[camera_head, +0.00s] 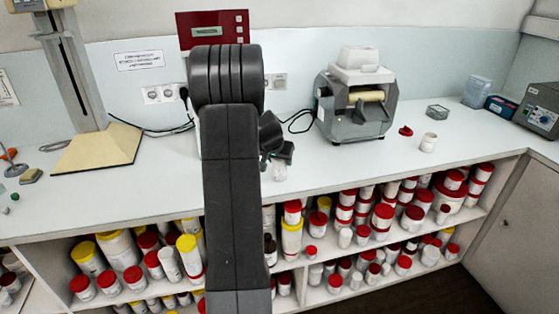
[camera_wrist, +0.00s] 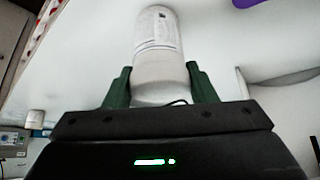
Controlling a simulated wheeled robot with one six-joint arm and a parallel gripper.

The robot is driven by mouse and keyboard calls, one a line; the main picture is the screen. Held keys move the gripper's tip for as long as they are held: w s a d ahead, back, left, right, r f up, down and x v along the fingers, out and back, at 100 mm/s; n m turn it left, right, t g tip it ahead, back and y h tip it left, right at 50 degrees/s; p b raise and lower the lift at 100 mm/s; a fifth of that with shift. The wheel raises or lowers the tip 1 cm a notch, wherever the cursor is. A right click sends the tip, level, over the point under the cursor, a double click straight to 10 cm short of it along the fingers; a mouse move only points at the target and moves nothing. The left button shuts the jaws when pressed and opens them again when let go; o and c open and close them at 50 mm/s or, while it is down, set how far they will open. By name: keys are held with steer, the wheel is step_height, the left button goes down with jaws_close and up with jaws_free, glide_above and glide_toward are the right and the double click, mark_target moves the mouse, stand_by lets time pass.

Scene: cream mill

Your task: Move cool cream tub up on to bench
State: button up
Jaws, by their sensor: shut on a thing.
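A white cylindrical tub with a printed label (camera_wrist: 158,45) lies between the green fingers of my gripper (camera_wrist: 160,88) in the wrist view. The fingers are shut on it. In the head view my gripper (camera_head: 277,155) is mostly hidden behind my own arm, near the front of the white bench (camera_head: 345,165). A small pale part of the held tub (camera_head: 279,173) shows just below it. I cannot tell whether the tub touches the bench.
A grey roller mill (camera_head: 357,105) stands at the back of the bench. A white jar (camera_head: 428,142) and a red lid (camera_head: 405,131) are to its right. A stand with a cream base (camera_head: 98,150) is at left. Shelves below hold many red- and yellow-lidded tubs.

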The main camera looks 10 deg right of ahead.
steer(key=shift+f, duration=0.3)
steer(key=o, duration=1)
steer(key=shift+r, duration=0.1)
steer(key=shift+r, duration=0.15)
steer(key=b+v, duration=0.1)
steer(key=v, duration=1)
steer(key=shift+s+r, duration=0.25)
steer(key=shift+r, duration=0.05)
steer(key=shift+a, duration=0.1)
